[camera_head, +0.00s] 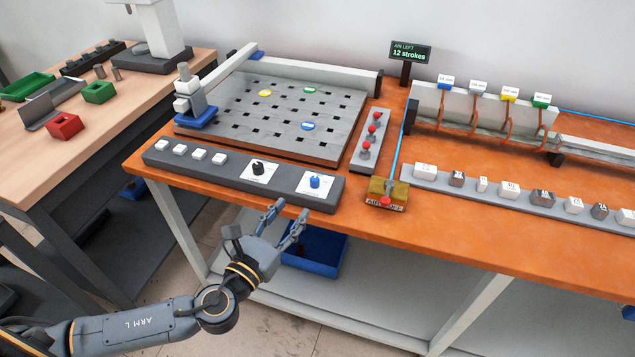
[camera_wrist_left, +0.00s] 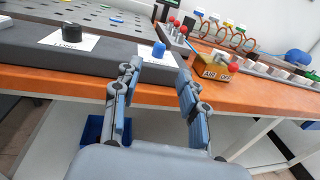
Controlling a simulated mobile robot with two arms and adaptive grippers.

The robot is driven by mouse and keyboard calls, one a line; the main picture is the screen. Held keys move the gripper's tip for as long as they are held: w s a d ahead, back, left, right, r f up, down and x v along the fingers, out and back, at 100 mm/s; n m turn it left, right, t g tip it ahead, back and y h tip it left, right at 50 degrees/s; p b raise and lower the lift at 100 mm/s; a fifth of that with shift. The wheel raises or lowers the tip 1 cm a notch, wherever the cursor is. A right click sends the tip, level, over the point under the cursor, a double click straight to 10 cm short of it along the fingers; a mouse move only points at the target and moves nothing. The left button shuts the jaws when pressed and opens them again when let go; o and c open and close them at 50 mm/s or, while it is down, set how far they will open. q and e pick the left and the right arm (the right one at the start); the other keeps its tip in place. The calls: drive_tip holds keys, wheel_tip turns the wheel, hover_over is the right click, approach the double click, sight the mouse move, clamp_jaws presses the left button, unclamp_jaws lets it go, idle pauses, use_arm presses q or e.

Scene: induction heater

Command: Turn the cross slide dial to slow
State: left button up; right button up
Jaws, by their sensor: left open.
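A grey control panel (camera_head: 212,174) lies along the front edge of the orange table. It carries a black dial (camera_head: 258,168) on a white label and, to its right, a blue dial (camera_head: 315,181) on another white label. In the left wrist view, the label by the black dial (camera_wrist_left: 71,33) seems to read "LONG"; the blue dial (camera_wrist_left: 158,50) shows beyond and between my fingertips. The settings on the labels are too small to read. My left gripper (camera_head: 287,211) is open and empty, in front of the panel, apart from both dials. My right gripper is out of view.
Several white buttons (camera_head: 199,155) sit on the panel's left part. Behind stands a grey perforated plate (camera_head: 280,112) with coloured discs. A strip with red knobs (camera_head: 370,143) and a yellow block (camera_head: 388,190) are to the right. A blue bin (camera_head: 318,252) is below.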

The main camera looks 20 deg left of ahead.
sight(312, 183)
use_arm(q)
drive_tip(key=w, duration=0.3)
drive_tip(key=w+d, duration=0.1)
drive_tip(key=w, duration=0.3)
drive_tip(key=w+d+p, duration=0.1)
drive_tip(key=w, duration=0.3)
drive_tip(key=shift+w, duration=0.15)
drive_tip(key=shift+c, duration=0.5)
clamp_jaws()
